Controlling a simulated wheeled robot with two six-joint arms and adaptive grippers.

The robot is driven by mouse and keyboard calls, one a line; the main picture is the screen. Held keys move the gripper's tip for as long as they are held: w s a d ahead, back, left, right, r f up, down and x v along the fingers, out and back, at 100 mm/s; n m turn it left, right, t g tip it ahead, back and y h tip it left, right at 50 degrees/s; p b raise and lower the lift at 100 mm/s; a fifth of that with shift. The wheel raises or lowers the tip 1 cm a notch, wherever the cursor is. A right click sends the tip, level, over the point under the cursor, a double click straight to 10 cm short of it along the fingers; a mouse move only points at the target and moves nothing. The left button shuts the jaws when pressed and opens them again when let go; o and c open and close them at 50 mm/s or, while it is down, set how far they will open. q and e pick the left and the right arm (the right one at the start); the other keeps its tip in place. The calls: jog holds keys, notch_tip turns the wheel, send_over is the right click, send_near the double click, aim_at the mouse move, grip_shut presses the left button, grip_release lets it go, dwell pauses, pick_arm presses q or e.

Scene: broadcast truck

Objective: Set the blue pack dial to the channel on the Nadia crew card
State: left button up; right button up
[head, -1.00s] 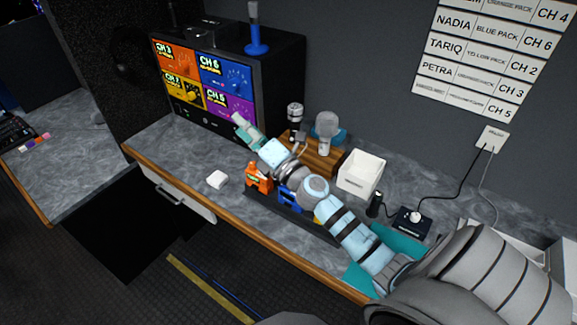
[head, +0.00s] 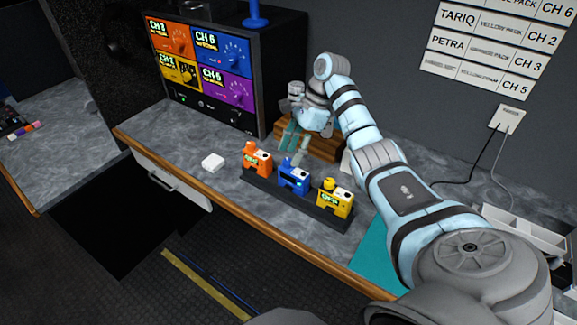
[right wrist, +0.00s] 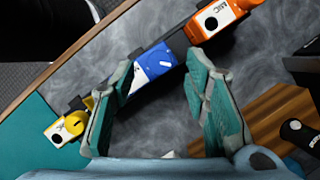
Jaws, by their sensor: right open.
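The blue pack (head: 293,180) stands in a dark rack between an orange and a yellow pack. In the right wrist view the blue pack (right wrist: 154,62) shows beyond and between my fingertips, with a white patch on its face; its dial setting is too small to read. My right gripper (head: 297,143) is open and empty, pointing down behind the blue pack and apart from it. In the right wrist view its teal fingers (right wrist: 160,66) are spread. The crew cards (head: 492,50) hang on the wall; the top row, ending in CH 6, is cut off and its name is out of frame.
The orange pack (head: 257,158) and yellow pack (head: 336,196) flank the blue one closely. A wooden block (head: 322,147) is behind my gripper. A monitor (head: 203,65) with coloured channel panels stands at back left.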

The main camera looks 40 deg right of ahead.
aim_at(288, 163)
jog(key=shift+w+a+f+p, duration=0.1)
jog(key=shift+a+f+p, duration=0.2)
jog(key=shift+f, duration=0.3)
jog(key=shift+a+f, duration=0.1)
jog(key=shift+f, duration=0.3)
